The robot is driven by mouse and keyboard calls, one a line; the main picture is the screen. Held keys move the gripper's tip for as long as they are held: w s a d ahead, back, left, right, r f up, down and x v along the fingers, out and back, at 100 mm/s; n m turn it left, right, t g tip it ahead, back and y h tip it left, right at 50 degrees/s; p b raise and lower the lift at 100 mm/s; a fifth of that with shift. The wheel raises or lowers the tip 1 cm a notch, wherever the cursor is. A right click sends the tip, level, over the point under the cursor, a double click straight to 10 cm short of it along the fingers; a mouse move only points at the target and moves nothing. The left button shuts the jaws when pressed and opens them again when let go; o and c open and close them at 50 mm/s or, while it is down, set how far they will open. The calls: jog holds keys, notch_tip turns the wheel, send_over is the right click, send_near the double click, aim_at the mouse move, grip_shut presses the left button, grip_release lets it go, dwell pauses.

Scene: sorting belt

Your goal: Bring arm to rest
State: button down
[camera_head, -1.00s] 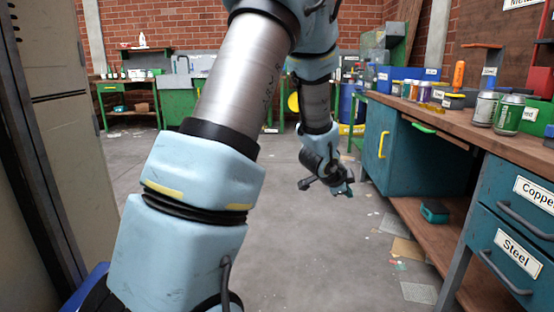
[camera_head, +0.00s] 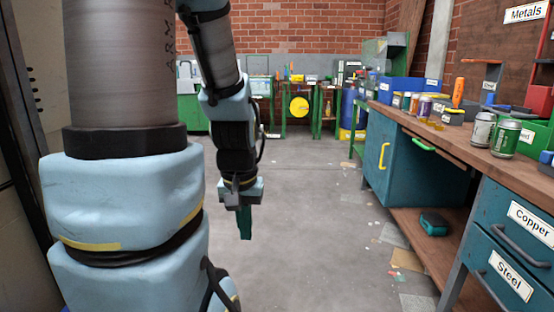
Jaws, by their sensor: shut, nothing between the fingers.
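My arm stands large in the left half of the head view, in pale blue and grey metal. Its forearm hangs down past the upper link. My gripper (camera_head: 245,224) points straight down over the open grey floor, left of the picture's middle. Its teal fingers are together and nothing shows between them. It touches nothing and is well clear of the workbench.
A wooden-topped workbench (camera_head: 462,138) with blue drawers runs along the right, holding cans, jars and bins. A teal and black object (camera_head: 433,224) lies on its low shelf. Green tables stand at the back wall. The middle floor (camera_head: 310,235) is mostly clear.

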notch_tip(320, 180, up, 22)
jog(key=p, duration=1.9)
jog(key=shift+p, duration=0.3)
